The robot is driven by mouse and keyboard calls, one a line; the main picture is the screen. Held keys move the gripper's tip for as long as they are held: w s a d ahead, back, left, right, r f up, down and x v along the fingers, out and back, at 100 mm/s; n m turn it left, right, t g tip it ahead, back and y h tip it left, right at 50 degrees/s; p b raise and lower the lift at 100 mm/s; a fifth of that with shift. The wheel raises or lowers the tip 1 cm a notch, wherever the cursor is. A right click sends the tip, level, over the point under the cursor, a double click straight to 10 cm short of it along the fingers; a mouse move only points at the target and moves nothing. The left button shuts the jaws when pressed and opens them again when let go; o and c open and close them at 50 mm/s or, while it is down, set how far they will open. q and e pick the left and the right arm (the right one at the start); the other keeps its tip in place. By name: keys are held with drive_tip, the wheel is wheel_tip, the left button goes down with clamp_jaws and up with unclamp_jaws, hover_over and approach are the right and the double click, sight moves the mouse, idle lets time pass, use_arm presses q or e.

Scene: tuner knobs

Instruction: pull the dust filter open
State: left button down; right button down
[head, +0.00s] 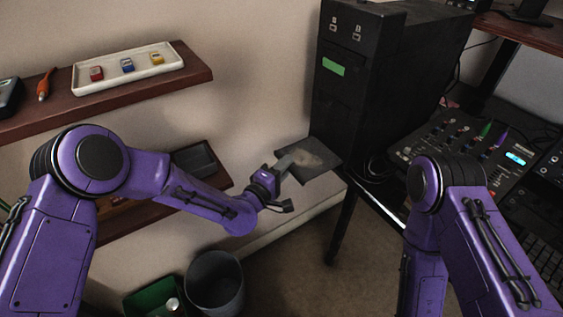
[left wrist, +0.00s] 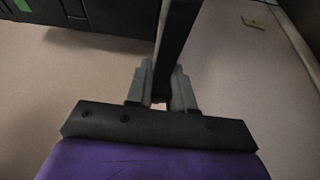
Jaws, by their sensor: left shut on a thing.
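The dust filter (head: 318,157) is a thin dark panel with a pale dusty patch. It sticks out at the bottom front of the black computer tower (head: 340,100). My left gripper (head: 284,163) is shut on the filter's near left edge. In the left wrist view the filter (left wrist: 176,38) shows nearly edge-on as a dark strip between the two grey fingers of my left gripper (left wrist: 162,88). Whether the filter's far end is still inside the tower is hard to tell. My right arm shows at the right, but its gripper is out of view.
A mixer panel with knobs (head: 465,145) lies right of the tower on the desk. Wall shelves at the left hold a white tray (head: 128,82) with small colored items and an orange-handled tool (head: 44,86). A grey bin (head: 215,282) stands on the floor below. Open floor lies under the filter.

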use_arm(q)
drive_tip(key=shift+d+f, duration=0.1)
drive_tip(key=shift+d, duration=0.15)
drive_tip(key=c, duration=1)
unclamp_jaws()
drive_tip(key=shift+w, duration=0.1)
drive_tip(key=b+v, duration=0.1)
drive_tip(key=v, duration=0.9)
drive_tip(key=shift+s+a, duration=0.25)
